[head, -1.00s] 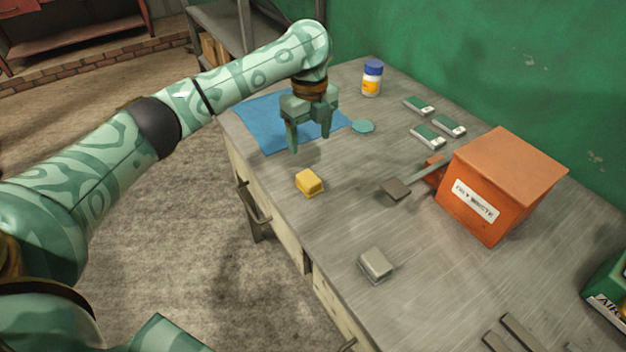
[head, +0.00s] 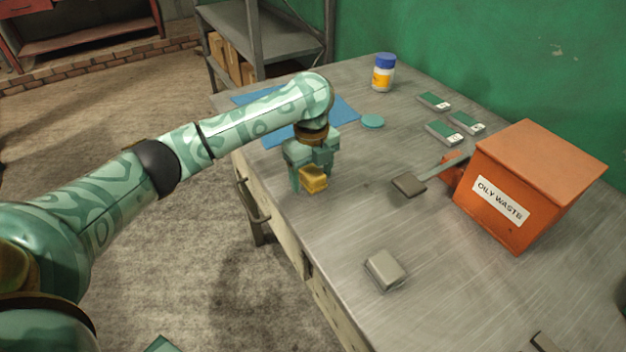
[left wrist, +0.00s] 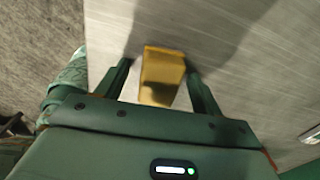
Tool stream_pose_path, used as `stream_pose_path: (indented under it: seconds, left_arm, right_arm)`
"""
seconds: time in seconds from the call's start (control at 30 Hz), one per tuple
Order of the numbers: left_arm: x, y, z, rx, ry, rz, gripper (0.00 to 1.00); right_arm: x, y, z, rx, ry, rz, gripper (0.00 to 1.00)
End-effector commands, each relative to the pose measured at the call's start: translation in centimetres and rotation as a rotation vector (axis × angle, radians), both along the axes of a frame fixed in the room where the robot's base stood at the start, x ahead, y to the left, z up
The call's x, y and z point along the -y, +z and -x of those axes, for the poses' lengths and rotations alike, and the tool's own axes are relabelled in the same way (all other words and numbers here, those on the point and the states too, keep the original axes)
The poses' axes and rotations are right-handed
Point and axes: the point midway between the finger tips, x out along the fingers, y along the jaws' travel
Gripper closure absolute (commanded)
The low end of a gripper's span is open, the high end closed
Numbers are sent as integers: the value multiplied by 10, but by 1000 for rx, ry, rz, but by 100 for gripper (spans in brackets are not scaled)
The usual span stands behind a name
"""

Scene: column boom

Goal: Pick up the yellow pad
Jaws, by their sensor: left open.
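The yellow pad (head: 314,180) lies on the metal workbench near its left edge. My left gripper (head: 312,184) is down over it, with its fingers on either side of the pad. In the left wrist view the yellow pad (left wrist: 162,76) sits between the two open fingers of the left gripper (left wrist: 160,78), and a gap shows beside each finger. I cannot tell from the head view whether the fingertips touch the bench.
A grey pad (head: 385,270) lies toward the front. An orange oily-waste box (head: 520,190) stands at right, with a flat scraper-like tool (head: 409,184) beside it. A blue cloth (head: 340,108), teal disc (head: 372,121), white bottle (head: 383,75) and small green-grey boxes (head: 444,133) are farther back.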

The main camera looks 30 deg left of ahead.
Motion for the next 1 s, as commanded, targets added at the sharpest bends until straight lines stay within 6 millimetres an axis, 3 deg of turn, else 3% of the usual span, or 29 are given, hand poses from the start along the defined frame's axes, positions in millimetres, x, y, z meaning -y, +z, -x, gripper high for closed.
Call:
stream_pose_path:
  seconds: [0.07, 0.23, 0.5, 0.67, 0.83, 1.0]
  left_arm:
    - [0, 2, 0, 1, 0, 0, 36]
    - [0, 2, 0, 1, 0, 0, 81]
    - [0, 2, 0, 0, 0, 0, 82]
    - [0, 12, 0, 2, 0, 0, 82]
    - [1, 43, 0, 6, 1, 2, 82]
    - [-2, 86, 33, 8, 0, -1, 82]
  right_arm:
    - [0, 1, 0, 0, 0, 0, 52]
    - [0, 1, 1, -2, 0, 1, 52]
    - [0, 2, 2, -2, -1, 1, 52]
    - [0, 8, -1, 4, -1, 1, 52]
    - [-1, 30, -9, 24, -1, -2, 52]
    - [-2, 66, -22, 53, -2, -2, 52]
